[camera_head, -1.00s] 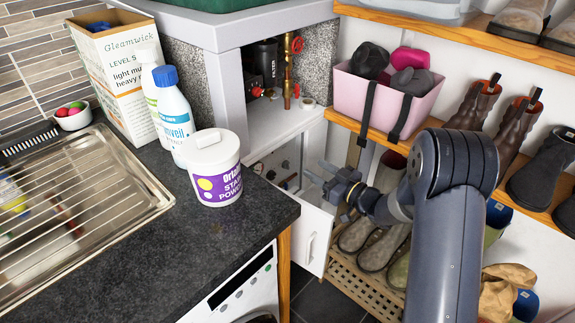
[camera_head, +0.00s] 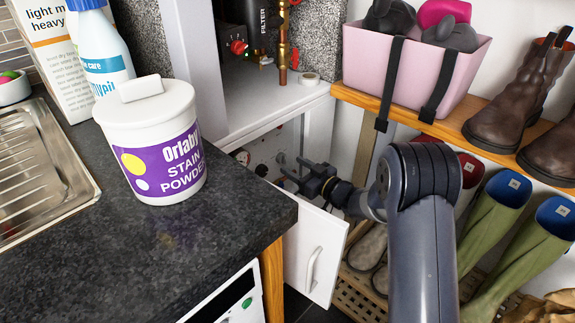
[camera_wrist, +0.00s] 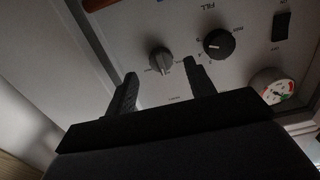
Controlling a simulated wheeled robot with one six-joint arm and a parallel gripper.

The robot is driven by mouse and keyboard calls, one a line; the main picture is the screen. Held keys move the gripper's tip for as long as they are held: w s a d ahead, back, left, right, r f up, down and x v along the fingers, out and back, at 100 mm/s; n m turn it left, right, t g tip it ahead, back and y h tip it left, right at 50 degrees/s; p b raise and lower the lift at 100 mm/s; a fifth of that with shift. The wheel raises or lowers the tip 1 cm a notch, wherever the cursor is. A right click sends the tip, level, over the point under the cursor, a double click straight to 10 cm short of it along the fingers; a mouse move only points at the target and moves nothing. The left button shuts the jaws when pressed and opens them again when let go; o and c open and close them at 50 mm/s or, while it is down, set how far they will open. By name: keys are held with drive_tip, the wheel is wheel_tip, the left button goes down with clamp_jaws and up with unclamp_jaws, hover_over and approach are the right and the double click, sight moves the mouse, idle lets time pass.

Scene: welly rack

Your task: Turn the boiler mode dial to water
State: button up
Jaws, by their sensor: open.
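In the wrist view a boiler panel fills the background. A small grey dial (camera_wrist: 161,60) sits ahead, between the tips of my open gripper (camera_wrist: 160,76), with panel showing on both sides of it. I see no contact with it. A larger black dial (camera_wrist: 218,43) is to its right, with marks around it. The lettering is too small or upside down to read which dial is the mode dial or where water is. In the head view my gripper (camera_head: 295,174) reaches into the opening of the low cupboard; the panel there is mostly hidden.
A black switch (camera_wrist: 282,26) and a round gauge (camera_wrist: 272,87) are on the panel's right. The open white cupboard door (camera_head: 315,255) hangs beside my arm. A stain powder tub (camera_head: 150,140) stands on the dark worktop (camera_head: 90,255). A pink bin (camera_head: 385,78) is on the shelf.

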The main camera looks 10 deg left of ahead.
sight(285, 161)
drive_tip(key=shift+x, duration=1.85)
drive_tip(key=shift+c, duration=0.4)
drive_tip(key=c, duration=0.9)
